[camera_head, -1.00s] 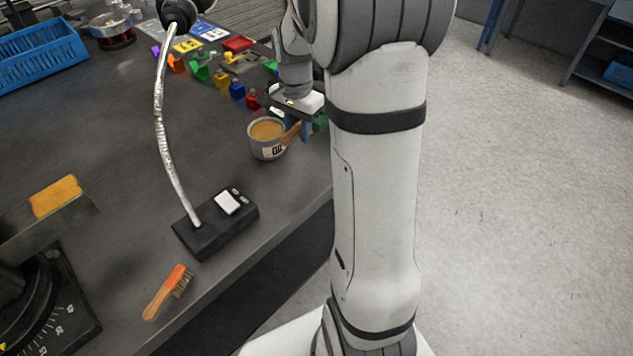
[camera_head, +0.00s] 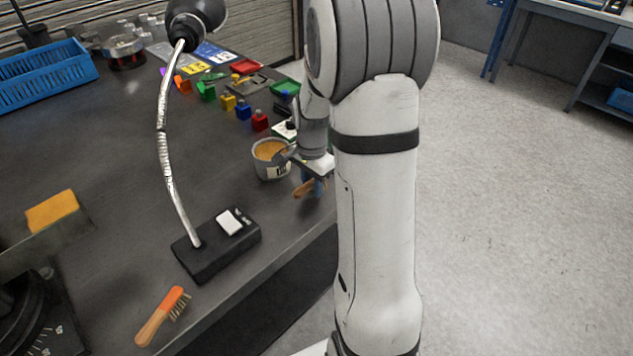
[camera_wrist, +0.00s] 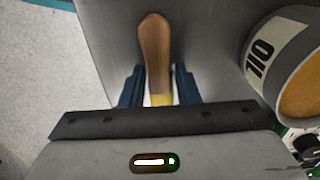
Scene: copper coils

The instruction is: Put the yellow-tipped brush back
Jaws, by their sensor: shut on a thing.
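The yellow-tipped brush is in my gripper (camera_head: 312,187). In the wrist view its wooden handle (camera_wrist: 155,50) points away from me, with a yellow band (camera_wrist: 162,99) between the two blue fingers of the gripper (camera_wrist: 160,85). Its bristles are hidden. In the head view the handle (camera_head: 303,188) shows below my gripper, near the bench's right edge and in front of the oil can (camera_head: 270,160). A second brush with an orange tip (camera_head: 163,315) lies on the bench at the lower left.
The oil can, holding brown contents, also stands at the right of the wrist view (camera_wrist: 285,65). A lamp base (camera_head: 215,245) sits near the front edge. Small coloured blocks (camera_head: 243,110) and a blue basket (camera_head: 45,75) are further back. The bench's left middle is clear.

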